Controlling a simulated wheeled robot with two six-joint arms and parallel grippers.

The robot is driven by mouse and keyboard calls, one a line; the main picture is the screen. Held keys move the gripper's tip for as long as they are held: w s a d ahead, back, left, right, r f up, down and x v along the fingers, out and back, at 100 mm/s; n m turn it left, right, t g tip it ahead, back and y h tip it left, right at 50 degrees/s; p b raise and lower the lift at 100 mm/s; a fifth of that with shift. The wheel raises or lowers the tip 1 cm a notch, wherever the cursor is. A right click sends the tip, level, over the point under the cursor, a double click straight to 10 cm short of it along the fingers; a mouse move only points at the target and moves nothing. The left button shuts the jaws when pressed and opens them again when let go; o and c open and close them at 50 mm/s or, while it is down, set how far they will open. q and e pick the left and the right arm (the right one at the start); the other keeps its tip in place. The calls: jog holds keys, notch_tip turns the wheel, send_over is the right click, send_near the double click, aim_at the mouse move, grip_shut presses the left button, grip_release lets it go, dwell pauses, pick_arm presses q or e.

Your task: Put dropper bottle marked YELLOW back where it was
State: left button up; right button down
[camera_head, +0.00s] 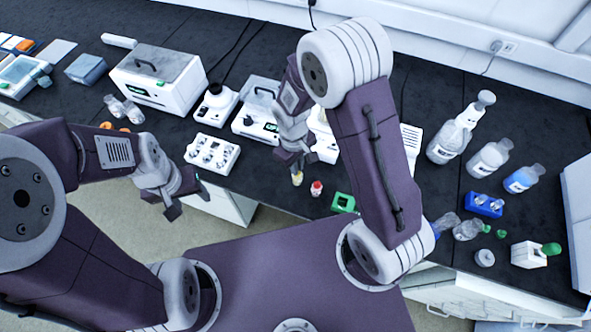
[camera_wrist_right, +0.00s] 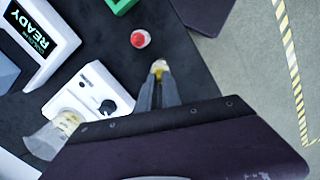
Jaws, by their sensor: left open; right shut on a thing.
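The yellow dropper bottle (camera_head: 297,179) shows as a small yellow-topped piece at the tips of my right gripper (camera_head: 296,165), near the front edge of the bench. My right gripper is shut on it, and the fingers hide part of it. In the right wrist view the yellow bottle (camera_wrist_right: 159,66) sits between the fingertips (camera_wrist_right: 160,80). I cannot tell whether its base touches the bench. My left gripper (camera_head: 188,202) is open and empty, in front of the bench at the left.
A red-capped bottle (camera_head: 316,188) stands just right of the yellow one, with a green block (camera_head: 343,202) beyond it. Instruments stand behind. Several clear bottles and a blue rack (camera_head: 484,205) are at the right.

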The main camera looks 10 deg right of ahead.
jog(key=shift+w+f, duration=0.15)
jog(key=shift+w, duration=0.1)
jog(key=shift+s+f, duration=0.2)
jog(key=shift+f, duration=0.15)
notch_tip(320, 180, down, 3)
jog(key=shift+w+r, duration=0.1)
jog(key=shift+w+f, duration=0.15)
jog(key=shift+f, duration=0.15)
jog(key=shift+f, duration=0.15)
jog(key=c, duration=1.5)
grip_release()
jog(key=shift+c, duration=0.2)
